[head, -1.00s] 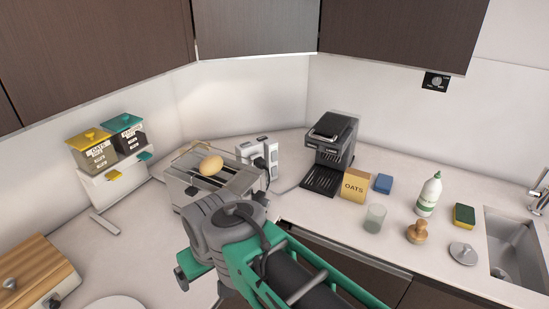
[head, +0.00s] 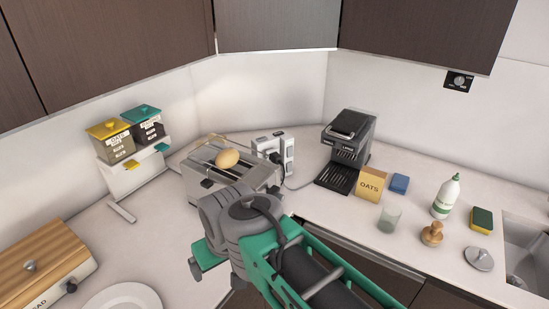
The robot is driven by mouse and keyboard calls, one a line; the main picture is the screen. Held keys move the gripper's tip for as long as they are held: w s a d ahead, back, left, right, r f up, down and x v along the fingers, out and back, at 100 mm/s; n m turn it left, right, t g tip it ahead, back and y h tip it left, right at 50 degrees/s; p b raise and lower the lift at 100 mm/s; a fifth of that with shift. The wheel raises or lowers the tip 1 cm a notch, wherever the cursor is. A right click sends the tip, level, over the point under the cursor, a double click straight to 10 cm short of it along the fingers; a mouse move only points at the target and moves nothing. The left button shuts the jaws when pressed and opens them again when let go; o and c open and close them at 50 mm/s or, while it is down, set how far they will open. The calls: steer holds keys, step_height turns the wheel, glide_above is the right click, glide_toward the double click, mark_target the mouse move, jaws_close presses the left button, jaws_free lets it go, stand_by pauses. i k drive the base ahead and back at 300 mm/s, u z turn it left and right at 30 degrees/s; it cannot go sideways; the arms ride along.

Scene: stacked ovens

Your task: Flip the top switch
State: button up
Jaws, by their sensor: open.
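A white block with several dark sockets or switches (head: 289,153) stands on the counter behind the toaster, with a dark plug and cable at its front. Its switches are too small to tell their positions. A small dark panel with a round knob (head: 459,80) is on the wall under the right cabinet. I cannot tell which of these bears the top switch. My gripper (head: 207,255) is in front of and below the toaster, open and empty as far as it shows. My grey and green arm hides most of its fingers. It is apart from both the block and the panel.
The toaster (head: 205,165) with an egg (head: 228,159) on top stands between my gripper and the white block. A coffee machine (head: 347,145), oats box (head: 370,184), glass (head: 389,218) and bottle (head: 447,196) stand to the right.

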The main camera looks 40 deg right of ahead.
mark_target(289, 150)
steer(key=k, duration=1.2)
steer(key=z, duration=0.2)
steer(key=i, duration=0.8)
steer(key=u, duration=0.4)
